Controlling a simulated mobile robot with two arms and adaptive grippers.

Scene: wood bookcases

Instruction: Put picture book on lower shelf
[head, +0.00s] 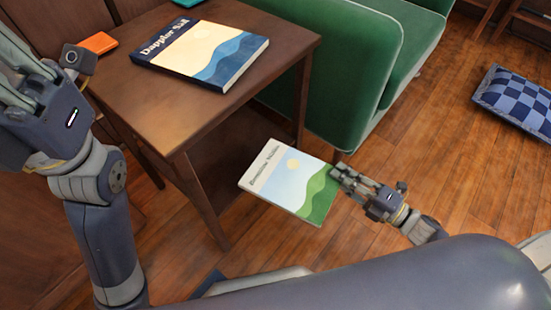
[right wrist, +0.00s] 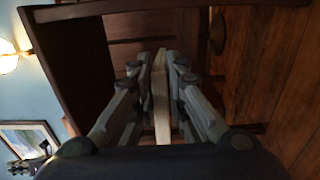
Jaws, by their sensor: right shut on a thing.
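A picture book (head: 290,182) with a pale sky, blue and green hills on its cover is held out level, cover up, beside the small wooden table (head: 190,112). My right gripper (head: 343,176) is shut on its right end; in the right wrist view the book's edge (right wrist: 161,95) stands between the fingers. The book's left end is near the table's open side. The lower shelf (head: 235,155) is in shadow under the tabletop, partly hidden by a leg and the book. My left gripper (head: 14,72) is at the left edge, its fingertips cut off.
A thick blue-and-cream book (head: 200,52) lies on the tabletop, with a small orange item (head: 100,43) near it. A green sofa (head: 345,70) stands close behind and right of the table. A checked cushion (head: 518,100) lies on the floor; the wooden floor (head: 440,150) between is clear.

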